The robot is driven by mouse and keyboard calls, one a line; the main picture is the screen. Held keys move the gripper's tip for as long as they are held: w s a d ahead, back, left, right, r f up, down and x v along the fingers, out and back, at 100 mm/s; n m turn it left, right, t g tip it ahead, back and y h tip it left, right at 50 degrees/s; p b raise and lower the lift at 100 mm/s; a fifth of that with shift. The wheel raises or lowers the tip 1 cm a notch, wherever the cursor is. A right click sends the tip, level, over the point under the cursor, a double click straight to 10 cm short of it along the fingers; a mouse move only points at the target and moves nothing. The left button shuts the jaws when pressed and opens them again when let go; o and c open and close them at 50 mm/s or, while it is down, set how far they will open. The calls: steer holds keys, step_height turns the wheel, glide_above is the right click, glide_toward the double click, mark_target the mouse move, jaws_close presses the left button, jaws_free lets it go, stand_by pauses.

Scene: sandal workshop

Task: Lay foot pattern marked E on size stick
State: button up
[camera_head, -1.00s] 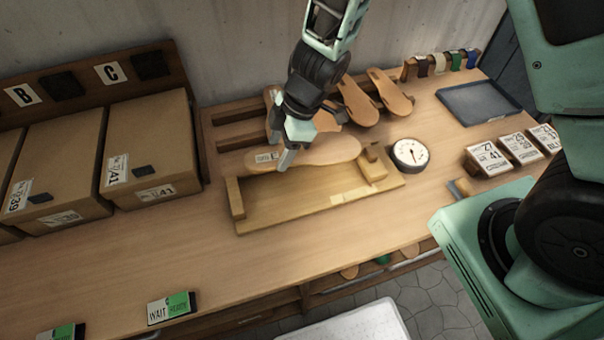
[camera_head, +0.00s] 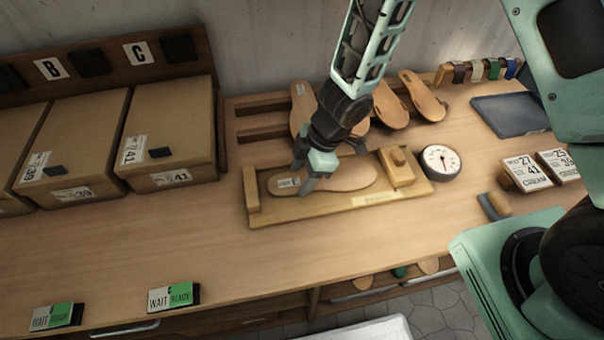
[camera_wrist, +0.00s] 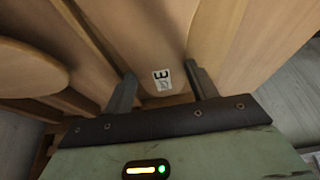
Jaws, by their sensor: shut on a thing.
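The foot pattern (camera_head: 345,178) is a flat tan sole shape with a white label at its left end. In the wrist view the foot pattern (camera_wrist: 150,35) shows the letter E on that label. My gripper (camera_head: 305,188) is shut on the pattern near its labelled end; in the wrist view the fingers (camera_wrist: 161,88) stand at either side of it. The size stick (camera_head: 290,215) is a wooden board with a fixed block at its left end and a sliding block at its right. The pattern is over the board, between the blocks. I cannot tell whether it touches the board.
Other foot patterns (camera_head: 422,96) lean on a wooden rack behind. A round dial (camera_head: 441,162) stands right of the stick, with a dark tray (camera_head: 510,115) and size cards (camera_head: 527,172) beyond. Cardboard boxes (camera_head: 170,135) stand left.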

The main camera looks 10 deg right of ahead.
steer(key=shift+f, duration=0.1)
steer(key=o, duration=0.7)
